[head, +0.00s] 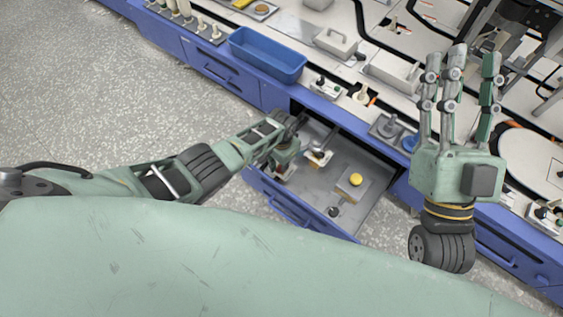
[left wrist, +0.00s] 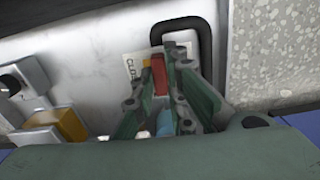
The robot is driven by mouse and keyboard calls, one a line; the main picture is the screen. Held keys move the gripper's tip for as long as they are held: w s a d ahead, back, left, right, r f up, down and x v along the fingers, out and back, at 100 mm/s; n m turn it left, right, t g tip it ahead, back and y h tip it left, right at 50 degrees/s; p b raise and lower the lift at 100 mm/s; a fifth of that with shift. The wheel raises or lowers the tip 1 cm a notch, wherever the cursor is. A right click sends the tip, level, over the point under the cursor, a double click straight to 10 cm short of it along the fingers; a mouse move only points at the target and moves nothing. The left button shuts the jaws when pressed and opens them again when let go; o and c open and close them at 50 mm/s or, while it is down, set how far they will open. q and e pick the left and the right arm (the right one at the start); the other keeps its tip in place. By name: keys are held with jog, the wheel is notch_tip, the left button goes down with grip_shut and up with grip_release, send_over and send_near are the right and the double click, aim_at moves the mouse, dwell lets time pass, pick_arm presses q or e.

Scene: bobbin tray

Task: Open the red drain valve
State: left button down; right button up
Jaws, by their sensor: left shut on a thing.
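The red valve handle (left wrist: 159,75) shows in the left wrist view, upright between the fingers of my left gripper (left wrist: 165,100). A white plate with partly hidden lettering, "CLO", is beside it. The fingers are shut on the red handle; their exact contact is partly hidden. A small blue part (left wrist: 165,123) shows lower down between the fingers. In the head view my left gripper (head: 284,148) reaches into the left side of an open drawer (head: 307,190) and hides the valve. My right gripper (head: 466,65) is raised at the right, its fingers apart and empty.
The drawer also holds a yellow button (head: 356,180) on a block and a black knob (head: 334,212). A blue bin (head: 268,55) stands on the counter behind. A curved black bar (left wrist: 206,45) passes close to the valve.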

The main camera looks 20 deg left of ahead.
pick_arm(q)
jog(key=shift+n, duration=0.5)
jog(key=c, duration=1.8)
grip_release()
jog(key=shift+o, duration=0.2)
jog(key=shift+r, duration=0.1)
notch_tip(320, 180, up, 12)
